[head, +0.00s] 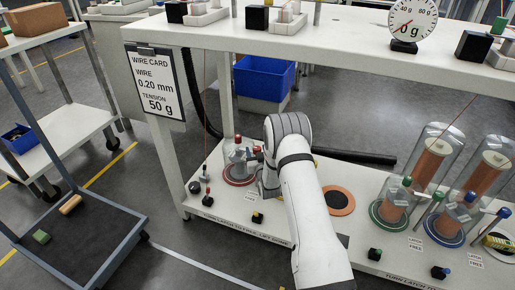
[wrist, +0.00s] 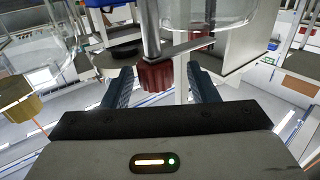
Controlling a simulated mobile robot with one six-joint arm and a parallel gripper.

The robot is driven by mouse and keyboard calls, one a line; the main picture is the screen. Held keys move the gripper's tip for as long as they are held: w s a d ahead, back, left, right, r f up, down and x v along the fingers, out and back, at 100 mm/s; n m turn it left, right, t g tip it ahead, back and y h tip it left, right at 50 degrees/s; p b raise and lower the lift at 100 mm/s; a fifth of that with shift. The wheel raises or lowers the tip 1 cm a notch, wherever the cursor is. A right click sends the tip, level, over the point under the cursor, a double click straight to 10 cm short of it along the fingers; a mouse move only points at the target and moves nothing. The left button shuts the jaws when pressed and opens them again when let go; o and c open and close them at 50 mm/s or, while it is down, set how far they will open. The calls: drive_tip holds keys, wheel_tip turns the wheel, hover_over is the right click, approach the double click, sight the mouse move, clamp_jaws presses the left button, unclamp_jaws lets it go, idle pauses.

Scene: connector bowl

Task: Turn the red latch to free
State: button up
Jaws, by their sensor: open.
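The red latch's ribbed red knob (wrist: 157,76) sits on a metal arm beside a clear cover in the wrist view. My gripper (wrist: 160,88) is open, with one dark blue finger on each side of the knob. Gaps show between fingers and knob, so it seems untouched. In the head view, the red-ringed station (head: 240,180) stands on the lower shelf, with a red knob (head: 257,149) at its right. My gripper (head: 266,182) is just right of the station, mostly hidden by my white arm.
Green-ringed (head: 393,213) and blue-ringed (head: 444,230) stations with clear covers stand to the right. An empty orange-ringed place (head: 338,201) lies beside my arm. The upper shelf (head: 300,42) overhangs behind. Small button boxes line the front edge.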

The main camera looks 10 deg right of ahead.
drive_tip(key=w+b, duration=0.1)
drive_tip(key=w, duration=0.2)
drive_tip(key=shift+w+d, duration=0.15)
drive_tip(key=shift+w, duration=0.05)
clamp_jaws()
idle(0.5)
